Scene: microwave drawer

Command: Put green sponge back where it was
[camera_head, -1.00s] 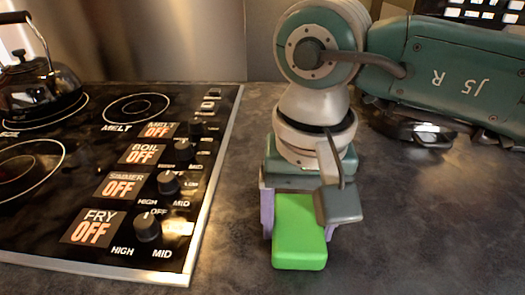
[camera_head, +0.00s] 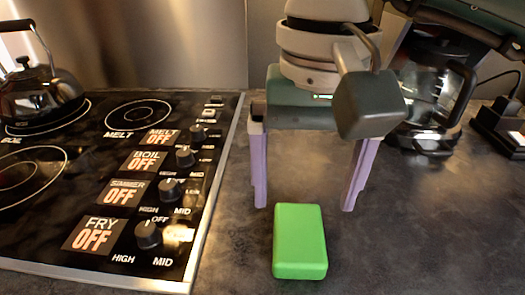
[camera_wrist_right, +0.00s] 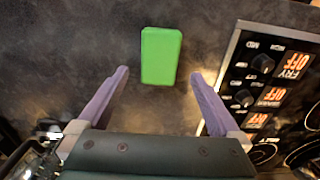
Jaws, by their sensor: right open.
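The green sponge (camera_head: 300,240) lies flat on the dark countertop, right of the stove's edge. It also shows in the right wrist view (camera_wrist_right: 161,56), ahead of and between the fingertips, touching neither. My right gripper (camera_head: 304,208) is open and empty, with its two purple fingers spread wide just behind and above the sponge. The fingers also show in the right wrist view (camera_wrist_right: 160,74). My left gripper is in neither view.
A black stove (camera_head: 70,200) with several knobs fills the left, with a kettle (camera_head: 42,88) at its back. A glass coffee pot (camera_head: 430,100) stands behind my right gripper. A dark device (camera_head: 502,122) is at the far right. The counter right of the sponge is clear.

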